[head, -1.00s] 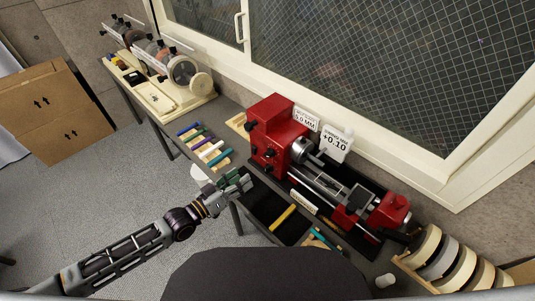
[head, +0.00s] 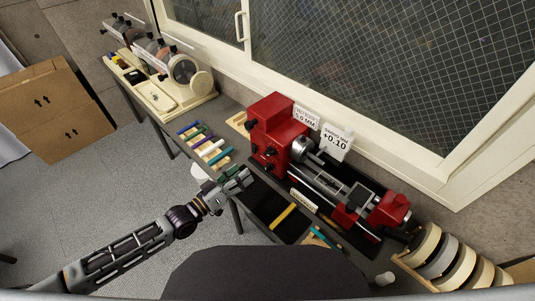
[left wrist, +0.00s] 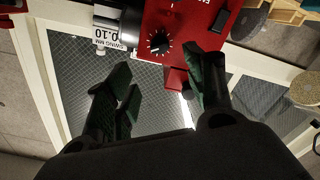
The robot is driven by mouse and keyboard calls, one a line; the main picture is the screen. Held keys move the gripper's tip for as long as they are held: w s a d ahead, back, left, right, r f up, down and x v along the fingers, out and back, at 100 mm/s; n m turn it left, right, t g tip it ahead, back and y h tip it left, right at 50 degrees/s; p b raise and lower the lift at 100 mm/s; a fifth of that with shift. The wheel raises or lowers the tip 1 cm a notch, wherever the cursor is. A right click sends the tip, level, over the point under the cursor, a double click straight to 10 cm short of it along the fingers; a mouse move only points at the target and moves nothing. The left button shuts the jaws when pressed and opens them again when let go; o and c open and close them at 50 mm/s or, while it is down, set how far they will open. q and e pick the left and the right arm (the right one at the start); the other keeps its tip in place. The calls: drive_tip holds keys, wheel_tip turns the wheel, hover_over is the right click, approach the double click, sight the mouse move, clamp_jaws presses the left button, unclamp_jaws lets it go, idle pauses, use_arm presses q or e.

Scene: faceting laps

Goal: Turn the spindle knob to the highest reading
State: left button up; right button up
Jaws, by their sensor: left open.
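A red lathe (head: 272,118) stands on the grey bench, with black knobs on its headstock. In the left wrist view, a black knob (left wrist: 158,42) with a ring of white scale marks sits on the red face (left wrist: 182,22). Its reading is too small to tell. My left gripper (head: 247,174) is just in front of the headstock, below its front knobs. In the left wrist view its dark green fingers (left wrist: 166,80) are apart and empty, with the knob beyond the gap between them, not touched. My right gripper is not in view.
Two cards, one reading 5.0 MM (head: 306,118) and one +0.10 (head: 335,142), stand behind the lathe. A dark tray (head: 265,203) lies in front of it. Coloured sticks (head: 209,150) lie to the left, and round discs (head: 440,252) stand at the right.

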sight(266, 155)
use_arm(q)
drive_tip(key=x, duration=1.1)
drive_tip(key=shift+w+d+p, duration=0.25)
drive_tip(key=shift+p, duration=0.1)
drive_tip(key=shift+w+d, duration=0.6)
drive_tip(key=shift+d, duration=0.05)
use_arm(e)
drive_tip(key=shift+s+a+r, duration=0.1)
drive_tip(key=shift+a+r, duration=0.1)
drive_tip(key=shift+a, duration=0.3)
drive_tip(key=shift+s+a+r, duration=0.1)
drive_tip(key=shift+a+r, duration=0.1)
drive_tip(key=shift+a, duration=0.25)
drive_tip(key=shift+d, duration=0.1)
use_arm(q)
drive_tip(key=shift+c, duration=0.3)
drive_tip(key=c, duration=1)
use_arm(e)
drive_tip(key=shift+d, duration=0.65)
